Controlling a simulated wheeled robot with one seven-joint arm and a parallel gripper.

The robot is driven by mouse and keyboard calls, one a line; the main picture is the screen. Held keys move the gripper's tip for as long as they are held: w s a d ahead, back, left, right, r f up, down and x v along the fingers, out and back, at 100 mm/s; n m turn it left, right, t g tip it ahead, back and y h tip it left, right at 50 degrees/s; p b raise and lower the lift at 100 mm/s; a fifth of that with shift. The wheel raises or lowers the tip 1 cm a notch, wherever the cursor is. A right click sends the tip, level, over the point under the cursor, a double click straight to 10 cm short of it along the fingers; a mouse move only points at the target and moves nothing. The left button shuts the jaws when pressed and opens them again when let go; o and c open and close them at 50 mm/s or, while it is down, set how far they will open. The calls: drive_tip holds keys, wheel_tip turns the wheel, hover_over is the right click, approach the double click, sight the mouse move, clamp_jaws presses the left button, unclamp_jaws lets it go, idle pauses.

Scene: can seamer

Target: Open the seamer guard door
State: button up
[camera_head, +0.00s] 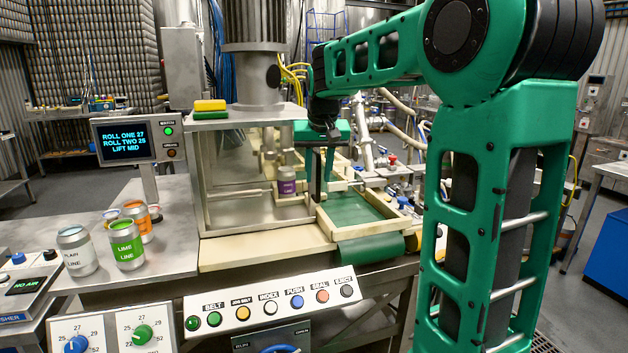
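The seamer guard (232,170) is a clear box with pale frame edges under the grey seamer head (256,75). Its clear front panel looks closed, though I cannot make out the door's edges or handle for certain. A purple-labelled can (287,186) stands at the guard's right end. My gripper (322,185) points down just right of the guard and that can, above the green belt tray. A dark upright and a green finger show there. I cannot tell whether the dark upright is a finger or part of the guard, or whether anything is gripped.
A green belt tray (400,213) with a pale rim lies right of the guard. Lime (126,246), plain (76,254) and orange (138,222) cans stand on the left bench. A display (124,141) stands behind them. A button panel (271,306) runs along the front.

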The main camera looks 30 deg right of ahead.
drive_tip(key=shift+x, duration=0.95)
clamp_jaws()
